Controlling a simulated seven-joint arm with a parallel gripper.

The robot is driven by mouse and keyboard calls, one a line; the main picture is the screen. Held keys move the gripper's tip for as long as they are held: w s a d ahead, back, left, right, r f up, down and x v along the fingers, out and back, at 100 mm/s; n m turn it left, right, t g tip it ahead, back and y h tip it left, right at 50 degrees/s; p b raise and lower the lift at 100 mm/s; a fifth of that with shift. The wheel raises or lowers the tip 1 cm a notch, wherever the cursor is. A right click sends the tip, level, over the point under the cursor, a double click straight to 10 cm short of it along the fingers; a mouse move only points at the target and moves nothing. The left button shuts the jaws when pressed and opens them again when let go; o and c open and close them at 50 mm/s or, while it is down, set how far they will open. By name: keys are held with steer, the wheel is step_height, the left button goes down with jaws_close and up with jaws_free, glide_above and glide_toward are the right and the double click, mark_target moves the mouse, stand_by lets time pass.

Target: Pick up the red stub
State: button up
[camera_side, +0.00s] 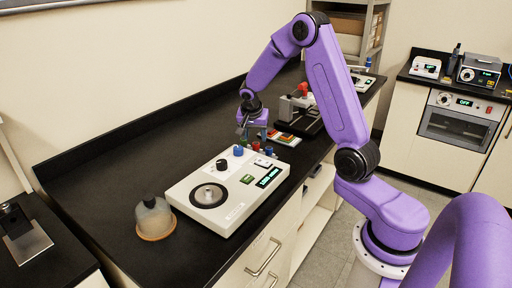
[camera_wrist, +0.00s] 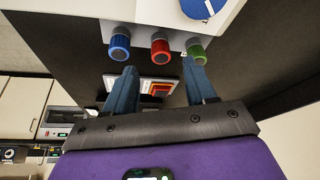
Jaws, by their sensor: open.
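In the side view the red stub (camera_side: 256,146) is small, just under my gripper (camera_side: 252,132). In the wrist view my gripper (camera_wrist: 160,66) has its blue fingers spread, with the red stub lined up between and beyond the tips. Nothing is held. The right fingertip overlaps the green stub's lower edge.
The white profiler box (camera_side: 232,212) with a dark round stage, knobs and green displays stands in front of my gripper. A glass dome (camera_side: 153,216) is at its left. Another instrument (camera_side: 300,112) stands behind. The black bench (camera_side: 110,180) is clear at the left.

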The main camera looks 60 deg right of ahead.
mark_target(256, 143)
steer(key=shift+x, duration=2.3)
steer(key=shift+c, duration=0.3)
jaws_close()
